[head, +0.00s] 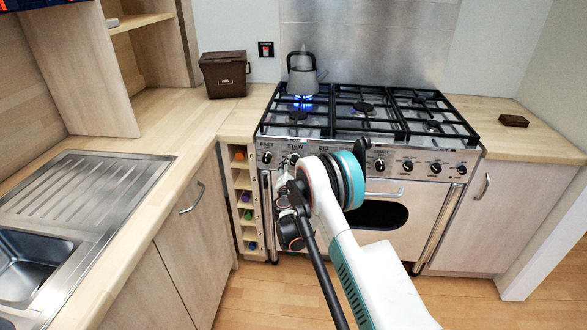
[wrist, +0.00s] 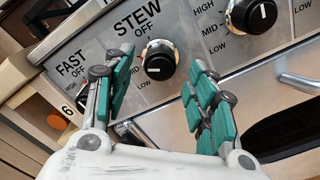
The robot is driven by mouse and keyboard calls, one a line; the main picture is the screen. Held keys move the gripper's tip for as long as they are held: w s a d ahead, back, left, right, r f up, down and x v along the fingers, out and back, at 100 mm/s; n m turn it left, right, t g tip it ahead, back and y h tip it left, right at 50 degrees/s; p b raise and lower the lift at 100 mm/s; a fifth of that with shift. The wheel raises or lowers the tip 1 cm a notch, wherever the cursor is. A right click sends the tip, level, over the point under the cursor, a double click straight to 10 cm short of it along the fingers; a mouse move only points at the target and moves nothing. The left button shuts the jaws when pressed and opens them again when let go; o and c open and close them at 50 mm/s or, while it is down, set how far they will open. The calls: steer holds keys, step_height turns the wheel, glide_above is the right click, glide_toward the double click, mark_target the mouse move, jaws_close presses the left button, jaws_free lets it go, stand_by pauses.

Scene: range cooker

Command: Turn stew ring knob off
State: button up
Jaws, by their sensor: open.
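The stew knob (wrist: 159,58) is a black round knob with a silver base, below the STEW OFF label on the steel panel in the wrist view. The white mark on its face shows towards its lower edge, not up at OFF. My gripper (wrist: 159,68) is open. One green-padded finger is left of the knob and the other is right of it, with gaps on both sides. I cannot tell whether the fingertips reach past the knob face. In the head view my gripper (head: 286,180) is at the cooker's front left, and my arm hides much of it.
A kettle (head: 302,76) stands on the back left ring over a blue flame (head: 304,100). The FAST knob (head: 267,157) is left of the stew knob. Another knob (wrist: 251,14) is to its right. An oven handle (head: 385,194) sticks out below the panel.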

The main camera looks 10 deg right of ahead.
steer(key=shift+x, duration=1.2)
steer(key=c, duration=1.1)
steer(key=shift+o, duration=0.3)
steer(key=shift+m, duration=0.3)
steer(key=m, duration=1.1)
steer(key=shift+m, duration=0.3)
